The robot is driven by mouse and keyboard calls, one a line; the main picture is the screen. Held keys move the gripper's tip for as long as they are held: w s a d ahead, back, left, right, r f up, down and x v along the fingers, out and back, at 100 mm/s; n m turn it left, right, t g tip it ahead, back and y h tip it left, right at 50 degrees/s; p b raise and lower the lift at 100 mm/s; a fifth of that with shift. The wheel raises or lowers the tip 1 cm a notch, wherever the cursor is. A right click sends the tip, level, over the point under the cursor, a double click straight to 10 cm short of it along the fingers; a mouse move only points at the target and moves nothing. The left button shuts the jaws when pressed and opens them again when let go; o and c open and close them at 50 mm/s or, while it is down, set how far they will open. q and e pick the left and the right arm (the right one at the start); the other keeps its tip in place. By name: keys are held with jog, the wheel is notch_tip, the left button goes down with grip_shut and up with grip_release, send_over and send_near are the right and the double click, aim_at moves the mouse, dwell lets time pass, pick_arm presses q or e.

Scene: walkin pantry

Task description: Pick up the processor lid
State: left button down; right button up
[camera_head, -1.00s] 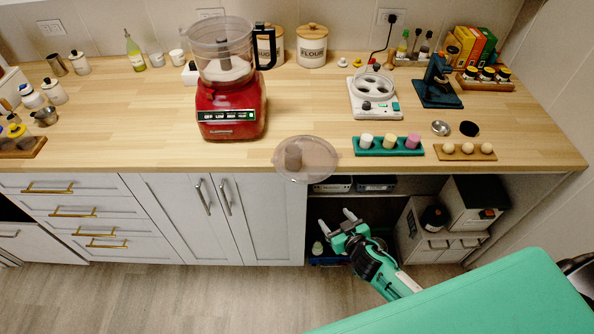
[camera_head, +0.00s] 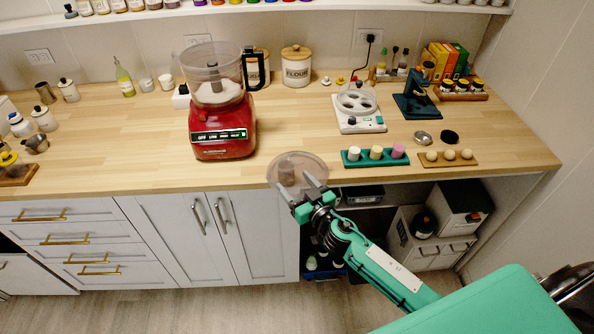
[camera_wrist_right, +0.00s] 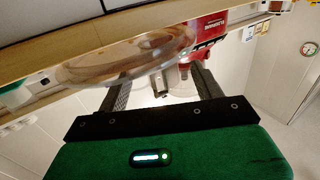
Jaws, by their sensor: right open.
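In the wrist view the lid (camera_wrist_right: 130,55) shows just beyond my fingers. My right gripper (camera_head: 298,189) is open at the lid's front edge, its fingers overlapping the lid in the head view. I cannot tell whether the fingers touch it. The red food processor (camera_head: 222,130) stands behind and left of the lid, its clear bowl uncovered. My left gripper is not in view.
A teal tray with several coloured pieces (camera_head: 374,157) sits right of the lid, with a wooden tray of balls (camera_head: 446,158) beyond. Grey cabinet doors (camera_head: 240,235) are below the counter.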

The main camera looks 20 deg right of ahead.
aim_at(291, 177)
jog(key=p+x, duration=0.1)
jog(key=x, duration=0.4)
jog(key=shift+r+p, duration=0.25)
jog(key=shift+p, duration=0.15)
jog(key=shift+w+a+f, duration=0.15)
jog(key=shift+w, duration=0.35)
jog(key=shift+c, duration=0.5)
jog(key=c, duration=1.1)
